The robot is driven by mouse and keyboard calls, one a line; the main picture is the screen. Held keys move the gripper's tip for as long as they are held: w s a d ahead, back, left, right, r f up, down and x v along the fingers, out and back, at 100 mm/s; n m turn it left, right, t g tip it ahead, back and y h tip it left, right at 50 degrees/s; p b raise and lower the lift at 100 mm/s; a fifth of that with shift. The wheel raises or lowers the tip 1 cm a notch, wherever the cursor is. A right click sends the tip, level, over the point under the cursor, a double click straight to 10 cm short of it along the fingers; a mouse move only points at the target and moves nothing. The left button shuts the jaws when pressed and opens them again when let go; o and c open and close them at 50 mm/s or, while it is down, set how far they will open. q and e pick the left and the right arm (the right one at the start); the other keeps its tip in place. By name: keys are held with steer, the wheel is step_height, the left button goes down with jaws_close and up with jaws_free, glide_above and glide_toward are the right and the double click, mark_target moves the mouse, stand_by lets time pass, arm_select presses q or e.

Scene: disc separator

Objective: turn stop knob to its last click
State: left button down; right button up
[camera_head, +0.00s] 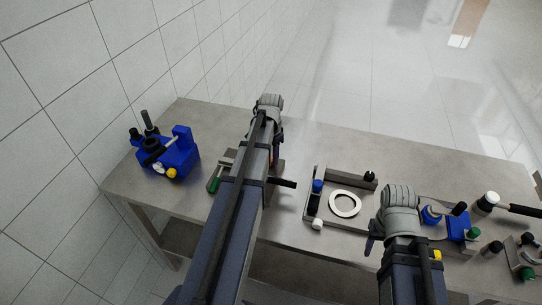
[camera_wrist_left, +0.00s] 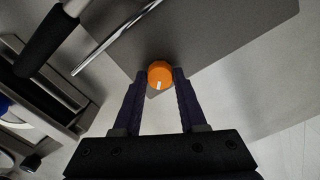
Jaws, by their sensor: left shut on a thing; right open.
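The orange stop knob (camera_wrist_left: 160,72) shows in the left wrist view, with a white mark on its lower side. My left gripper (camera_wrist_left: 164,76) has one dark finger on each side of the knob and is shut on it. In the head view my left arm covers most of the machine part at the table's middle, and the knob is not clear there. My right gripper (camera_head: 373,236) is open, partly hidden by its wrist, in front of the bracket with the white ring (camera_head: 345,203). It holds nothing that I can see.
A blue fixture (camera_head: 180,155) stands at the table's left. A grey bracket (camera_head: 313,208) holds the ring. A second blue device (camera_head: 457,227) and a black-handled mallet (camera_head: 513,208) are at the right. A black handle (camera_wrist_left: 48,42) is near my left gripper. Bare tabletop (camera_head: 225,122) lies behind.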

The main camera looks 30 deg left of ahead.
arm_select(q)
steer(key=n, duration=0.4)
steer(key=shift+n, duration=2.3)
steer(key=shift+c, duration=2.3)
jaws_free()
